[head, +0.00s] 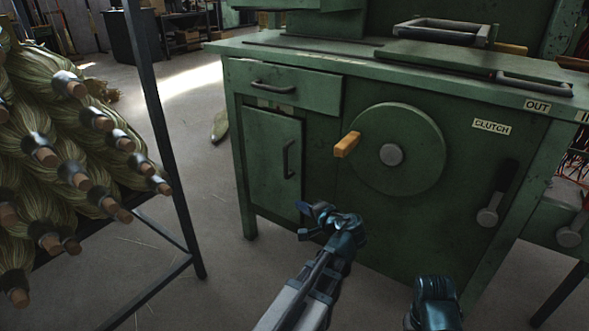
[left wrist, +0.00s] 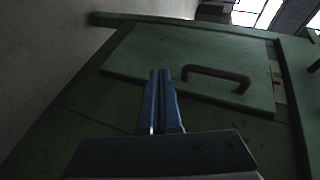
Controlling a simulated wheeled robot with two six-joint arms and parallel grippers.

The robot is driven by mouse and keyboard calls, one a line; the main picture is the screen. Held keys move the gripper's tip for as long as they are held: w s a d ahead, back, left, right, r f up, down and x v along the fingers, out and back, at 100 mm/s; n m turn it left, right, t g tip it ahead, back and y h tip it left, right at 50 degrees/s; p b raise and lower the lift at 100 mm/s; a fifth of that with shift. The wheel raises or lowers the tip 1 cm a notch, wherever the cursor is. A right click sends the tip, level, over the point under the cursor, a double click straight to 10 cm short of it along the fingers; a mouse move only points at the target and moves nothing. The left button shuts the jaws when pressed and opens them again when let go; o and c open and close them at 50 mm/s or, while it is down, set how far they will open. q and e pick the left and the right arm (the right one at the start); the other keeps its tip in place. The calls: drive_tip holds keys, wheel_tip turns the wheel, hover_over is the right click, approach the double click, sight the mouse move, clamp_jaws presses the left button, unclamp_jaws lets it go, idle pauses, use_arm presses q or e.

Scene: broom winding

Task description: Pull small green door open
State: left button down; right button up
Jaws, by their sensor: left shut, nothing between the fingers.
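The small green door (head: 268,160) is on the left front of the green machine cabinet, below a drawer. It looks closed in its frame. Its dark upright handle (head: 288,159) is on the door's right side. My left gripper (head: 308,220) is shut and empty, in front of the door's lower right corner, below the handle. In the left wrist view the shut fingers (left wrist: 162,98) point at the door (left wrist: 145,55), and the handle (left wrist: 218,74) lies just right of their tips, apart from them. My right arm's blue end (head: 435,303) shows at the bottom; its fingers cannot be made out.
The drawer (head: 285,87) with its own handle is above the door. A green wheel with a wooden knob (head: 347,145) sticks out right of the door, and a clutch lever (head: 490,212) is farther right. A dark rack of broom heads (head: 60,140) stands left.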

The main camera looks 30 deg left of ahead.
sight(294, 163)
use_arm(q)
drive_tip(key=w+r+m+t+y, duration=0.3)
drive_tip(key=w+r+t, duration=0.1)
drive_tip(key=r, duration=0.4)
drive_tip(key=x, duration=0.6)
drive_tip(key=f+x, duration=0.1)
drive_tip(key=x, duration=0.2)
drive_tip(key=shift+w+a, duration=0.1)
drive_tip(key=shift+a, duration=0.1)
